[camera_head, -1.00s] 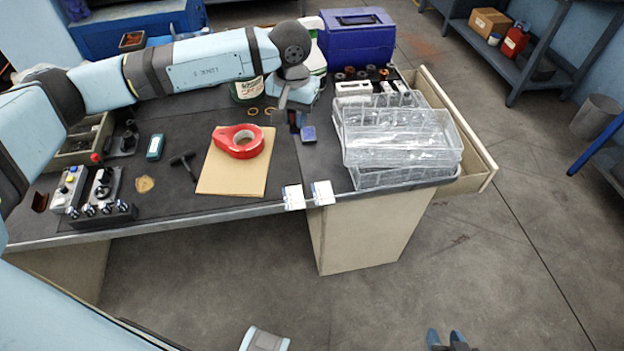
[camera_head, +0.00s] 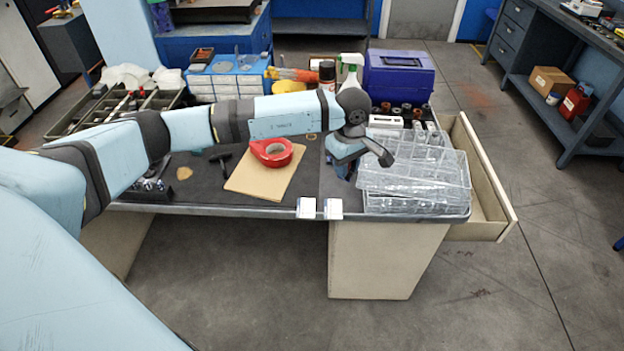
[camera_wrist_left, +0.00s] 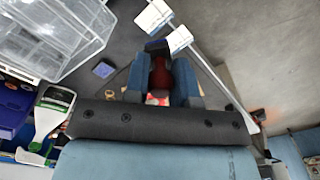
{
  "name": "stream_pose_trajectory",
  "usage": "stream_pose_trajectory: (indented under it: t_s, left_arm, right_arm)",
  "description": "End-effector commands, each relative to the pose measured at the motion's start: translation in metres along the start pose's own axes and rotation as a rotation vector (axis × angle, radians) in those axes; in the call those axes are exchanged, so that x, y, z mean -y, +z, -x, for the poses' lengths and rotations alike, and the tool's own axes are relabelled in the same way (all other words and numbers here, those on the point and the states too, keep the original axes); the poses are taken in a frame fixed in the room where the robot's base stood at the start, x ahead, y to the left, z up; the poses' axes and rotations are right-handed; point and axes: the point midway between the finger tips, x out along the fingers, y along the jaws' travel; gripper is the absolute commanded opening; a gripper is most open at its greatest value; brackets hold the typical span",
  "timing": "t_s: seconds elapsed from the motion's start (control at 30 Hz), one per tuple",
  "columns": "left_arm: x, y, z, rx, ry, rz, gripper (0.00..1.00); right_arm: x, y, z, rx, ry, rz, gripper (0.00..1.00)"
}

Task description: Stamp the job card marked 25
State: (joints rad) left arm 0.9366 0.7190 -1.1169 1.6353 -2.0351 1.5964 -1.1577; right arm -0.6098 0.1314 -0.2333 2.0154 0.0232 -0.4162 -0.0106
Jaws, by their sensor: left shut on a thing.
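My left gripper (camera_head: 345,168) is over the front of the bench, left of the clear trays. In the left wrist view its blue fingers (camera_wrist_left: 162,92) are shut on a dark red stamp (camera_wrist_left: 160,74) with a dark end. Two white job cards, a left one (camera_head: 306,208) and a right one (camera_head: 333,208), sit at the bench's front edge. They also show in the wrist view, as one card (camera_wrist_left: 153,16) and another card (camera_wrist_left: 180,38), apart from the stamp. Their numbers are too small to read. A blue ink pad (camera_wrist_left: 104,69) lies on the bench, hidden in the head view.
Stacked clear trays (camera_head: 415,180) stand right of the gripper. A red tape roll (camera_head: 271,152) lies on a brown pad (camera_head: 262,182) to the left. A spray bottle (camera_head: 351,72) and a purple case (camera_head: 398,76) stand behind. Floor is free in front.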

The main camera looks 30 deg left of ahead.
Motion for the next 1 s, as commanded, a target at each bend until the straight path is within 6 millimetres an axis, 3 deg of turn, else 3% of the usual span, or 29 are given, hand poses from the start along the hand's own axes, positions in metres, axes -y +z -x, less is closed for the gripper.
stream_pose_trajectory:
  t_s: [0.4, 0.6, 0.8, 1.0]
  left_arm:
    - [0.021, -0.049, -0.059, -0.008, -0.008, 1.325, 0.09]
    - [0.037, -0.070, -0.086, -0.012, -0.006, 1.847, 0.09]
    - [0.048, -0.080, -0.101, -0.012, -0.003, 2.114, 0.09]
    - [0.049, -0.081, -0.108, -0.010, -0.003, 2.164, 0.09]
  right_arm:
    - [0.002, -0.020, 0.015, -0.011, 0.000, 0.013, 0.43]
    - [0.001, -0.024, 0.019, -0.010, 0.001, 0.021, 0.43]
    - [0.001, -0.024, 0.021, -0.008, 0.001, 0.024, 0.43]
    - [0.000, -0.019, 0.018, -0.008, 0.002, 0.026, 0.43]
